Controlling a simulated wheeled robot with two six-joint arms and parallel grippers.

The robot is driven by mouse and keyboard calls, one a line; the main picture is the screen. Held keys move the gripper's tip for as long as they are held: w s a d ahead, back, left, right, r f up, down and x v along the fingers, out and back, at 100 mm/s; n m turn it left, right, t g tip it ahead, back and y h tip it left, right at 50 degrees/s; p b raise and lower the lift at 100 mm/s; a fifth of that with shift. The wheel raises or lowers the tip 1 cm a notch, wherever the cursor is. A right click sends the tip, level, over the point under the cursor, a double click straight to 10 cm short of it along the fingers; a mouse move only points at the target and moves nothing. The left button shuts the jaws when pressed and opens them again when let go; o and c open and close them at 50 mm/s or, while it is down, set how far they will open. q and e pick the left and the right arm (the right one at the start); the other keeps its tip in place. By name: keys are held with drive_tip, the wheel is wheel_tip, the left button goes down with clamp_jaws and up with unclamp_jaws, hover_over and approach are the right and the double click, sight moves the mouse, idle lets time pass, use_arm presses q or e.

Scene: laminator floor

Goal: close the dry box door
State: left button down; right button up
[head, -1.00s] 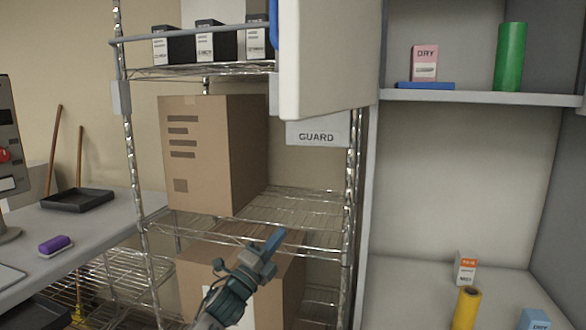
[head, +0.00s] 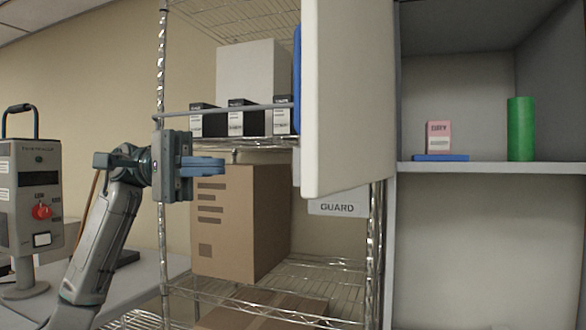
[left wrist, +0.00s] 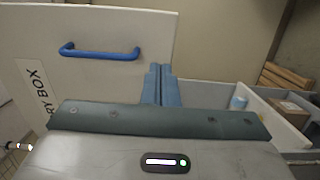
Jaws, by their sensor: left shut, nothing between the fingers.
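The white dry box door (head: 345,100) stands open, swung out toward me in the head view. Its blue handle (head: 297,78) shows at its left side. In the left wrist view the door (left wrist: 150,25) shows its outer face, with the blue handle (left wrist: 100,52) and a partly hidden "RY BOX" label (left wrist: 40,92). The grey cabinet (head: 480,168) is open at the right. My left gripper (head: 222,165) is shut and empty, left of the door and apart from the handle. In the left wrist view its fingers (left wrist: 161,85) are together by the door's edge. My right gripper is not in view.
A wire rack (head: 163,80) stands behind my gripper, holding a large cardboard box (head: 222,220) and small dark boxes (head: 242,119). The cabinet shelf holds a pink box (head: 438,138), a green roll (head: 521,128) and a flat blue item (head: 440,158). A control unit (head: 30,195) stands left.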

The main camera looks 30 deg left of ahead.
use_arm(q)
drive_tip(key=w+d+p, duration=0.1)
drive_tip(key=d+p, duration=0.8)
drive_tip(key=d, duration=0.5)
drive_tip(key=shift+a, duration=0.1)
